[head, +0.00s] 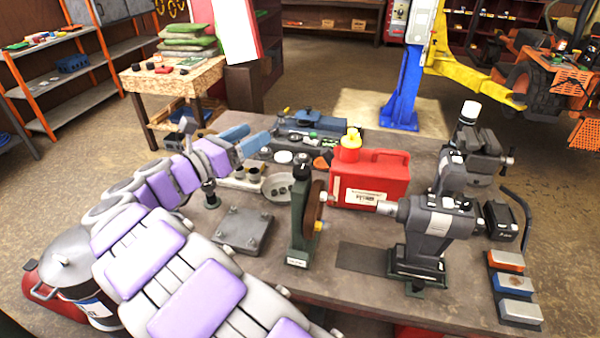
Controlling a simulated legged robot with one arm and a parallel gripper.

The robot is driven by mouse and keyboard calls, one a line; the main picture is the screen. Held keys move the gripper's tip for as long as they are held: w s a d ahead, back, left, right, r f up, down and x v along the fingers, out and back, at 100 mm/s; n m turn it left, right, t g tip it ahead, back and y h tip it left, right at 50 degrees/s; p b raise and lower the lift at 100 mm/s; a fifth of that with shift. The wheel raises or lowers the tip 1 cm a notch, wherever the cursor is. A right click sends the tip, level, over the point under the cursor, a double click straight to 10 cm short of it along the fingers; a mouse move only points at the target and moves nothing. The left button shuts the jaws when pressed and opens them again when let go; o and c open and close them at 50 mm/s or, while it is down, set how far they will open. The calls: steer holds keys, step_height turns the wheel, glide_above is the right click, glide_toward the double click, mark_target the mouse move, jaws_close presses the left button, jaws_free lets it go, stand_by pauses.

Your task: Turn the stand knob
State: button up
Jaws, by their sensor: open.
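A dark green upright stand (304,225) is near the middle of the workbench, with a brown wheel (316,205) on its right side. A dark knob (302,168) sits on top of the stand, and a small yellow knob (319,225) shows low on the wheel side. I cannot tell which of these is the stand knob. My gripper (247,139) has two blue fingers spread apart, with nothing seen between them. It is above the back left of the bench, left of and beyond the stand, apart from both knobs.
The workbench (365,287) also holds a red fuel can (370,178) behind the stand, a grey machine (430,225) to its right and a flat metal plate (242,230) to its left. Coloured blocks (512,286) lie at the right edge. A blue lift post (402,90) stands behind.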

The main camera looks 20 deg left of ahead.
mark_target(294, 172)
steer(key=s+f+m+g+h+b, duration=0.1)
steer(key=s+f+m+g+h, duration=0.3)
steer(key=s+f, duration=0.5)
steer(key=shift+m+t+y, duration=0.3)
steer(key=shift+m+y, duration=0.1)
steer(key=b+x, duration=0.1)
steer(key=x, duration=0.4)
steer(key=b+x, duration=0.1)
steer(key=x, duration=0.4)
steer(key=b+x, duration=0.1)
steer(key=x, duration=0.5)
steer(key=shift+r+b, duration=0.35)
steer(key=shift+c, duration=0.2)
steer(key=shift+r, duration=0.1)
steer(key=c, duration=0.9)
